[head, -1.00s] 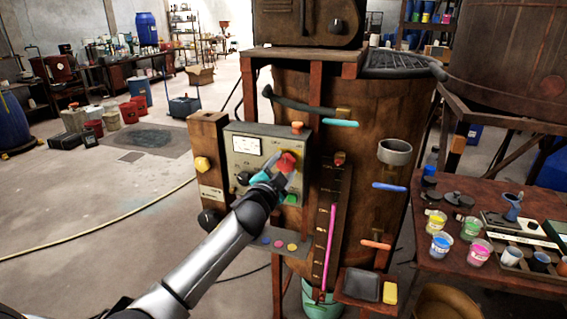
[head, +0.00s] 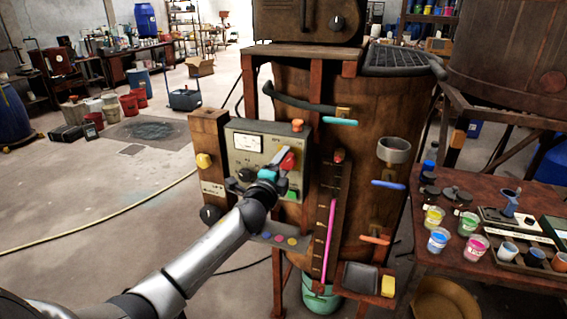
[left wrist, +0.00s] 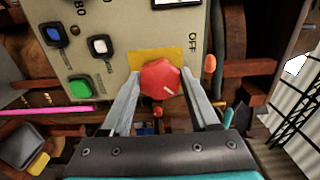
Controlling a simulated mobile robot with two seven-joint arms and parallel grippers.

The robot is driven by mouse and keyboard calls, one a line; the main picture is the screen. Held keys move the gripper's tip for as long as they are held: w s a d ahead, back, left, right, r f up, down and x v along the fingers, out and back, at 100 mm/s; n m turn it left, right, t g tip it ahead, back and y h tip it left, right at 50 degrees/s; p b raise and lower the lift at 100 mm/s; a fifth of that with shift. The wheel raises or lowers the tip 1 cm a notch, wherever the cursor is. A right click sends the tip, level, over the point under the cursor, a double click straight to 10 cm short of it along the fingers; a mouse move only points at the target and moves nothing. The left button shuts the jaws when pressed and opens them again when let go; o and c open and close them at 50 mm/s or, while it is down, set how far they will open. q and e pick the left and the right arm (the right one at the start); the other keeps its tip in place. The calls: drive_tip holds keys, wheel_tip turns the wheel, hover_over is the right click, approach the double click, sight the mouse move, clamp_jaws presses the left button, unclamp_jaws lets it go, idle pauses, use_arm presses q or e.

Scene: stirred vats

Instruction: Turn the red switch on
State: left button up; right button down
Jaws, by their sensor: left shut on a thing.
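The red switch (head: 288,161) is a knob on the grey control panel (head: 238,165) fixed to the front of the wooden vat. In the left wrist view the red switch (left wrist: 160,79) sits over a yellow plate (left wrist: 140,58), with the word OFF up and to the right. A short pale mark shows on the knob's lower right. My left gripper (head: 282,168) is at the switch, with its fingers (left wrist: 161,92) on either side of the knob, shut on it. Its fingers partly hide the knob in the head view. My right gripper is not in view.
A green button (left wrist: 80,88), a blue button (left wrist: 54,35) and a white button (left wrist: 98,46) are close by on the panel. A table with paint cups (head: 438,240) stands at right.

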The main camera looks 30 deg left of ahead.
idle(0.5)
use_arm(q)
drive_tip(key=o, duration=1.4)
drive_tip(key=v, duration=1.5)
drive_tip(key=shift+s+d, duration=0.1)
drive_tip(key=shift+d, duration=0.05)
